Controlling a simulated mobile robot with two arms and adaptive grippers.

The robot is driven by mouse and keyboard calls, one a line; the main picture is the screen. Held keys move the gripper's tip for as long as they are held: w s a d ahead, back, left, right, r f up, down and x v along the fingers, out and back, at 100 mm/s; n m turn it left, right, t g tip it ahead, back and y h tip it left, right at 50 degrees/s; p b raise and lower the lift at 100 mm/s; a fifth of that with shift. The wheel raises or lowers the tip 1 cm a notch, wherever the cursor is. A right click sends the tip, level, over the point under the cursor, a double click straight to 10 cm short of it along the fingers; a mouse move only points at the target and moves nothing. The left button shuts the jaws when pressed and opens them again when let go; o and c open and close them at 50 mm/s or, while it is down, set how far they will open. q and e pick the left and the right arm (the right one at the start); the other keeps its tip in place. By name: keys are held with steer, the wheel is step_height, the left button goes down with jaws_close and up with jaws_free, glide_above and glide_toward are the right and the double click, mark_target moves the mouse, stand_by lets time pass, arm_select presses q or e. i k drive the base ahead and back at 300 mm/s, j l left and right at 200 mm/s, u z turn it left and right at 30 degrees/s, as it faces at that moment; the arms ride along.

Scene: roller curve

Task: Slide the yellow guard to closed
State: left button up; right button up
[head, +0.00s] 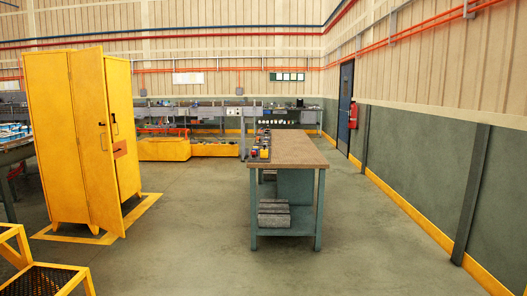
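I cannot tell which thing is the yellow guard. A yellow frame with dark mesh (42,281) is cut off at the lower left corner; it may be a platform or part of a machine. A tall yellow cabinet (52,140) stands at the left, with a yellow door panel (93,150) that appears swung out, with a small handle and a reddish-brown patch. Neither of my grippers is in view.
A workbench with a brown top (292,146) and blue-green legs stands at the centre, with small items along its left edge and grey blocks (273,213) below. Yellow low bins (164,149) stand behind. The concrete floor (190,250) in front is clear. A wall runs along the right.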

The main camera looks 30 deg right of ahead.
mark_target(264, 153)
steer(key=i+l+z, duration=0.85)
steer(key=i+z, duration=0.55)
steer(key=i, duration=1.35)
steer(key=l, duration=0.1)
